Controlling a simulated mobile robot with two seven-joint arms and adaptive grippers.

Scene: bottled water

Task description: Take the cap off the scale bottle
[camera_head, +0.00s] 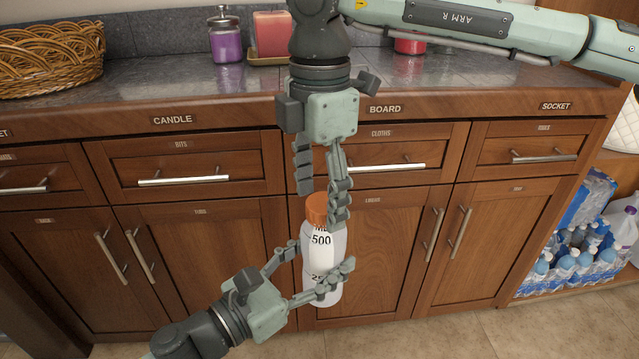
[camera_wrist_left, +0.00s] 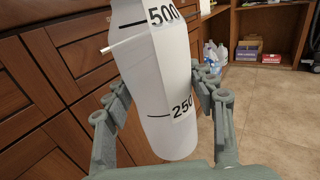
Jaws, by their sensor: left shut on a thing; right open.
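The scale bottle (camera_head: 321,259) is white with black 500 and 250 marks and is held upright in front of the cabinet doors. Its orange cap (camera_head: 317,208) is on top of it in the head view. My left gripper (camera_head: 322,271) is shut around the lower part of the bottle. The bottle's body also shows between its fingers in the left wrist view (camera_wrist_left: 160,85); the cap is out of that view. My right gripper (camera_head: 322,207) points down from above, open, with one finger in front of the cap's right side. I cannot tell whether it touches the cap.
The counter (camera_head: 165,85) with its front edge runs behind my right arm. It bears a wicker basket (camera_head: 50,58), a purple jar (camera_head: 226,42) and a red block (camera_head: 272,34). Packs of bottled water (camera_head: 570,262) stand on a low shelf at right.

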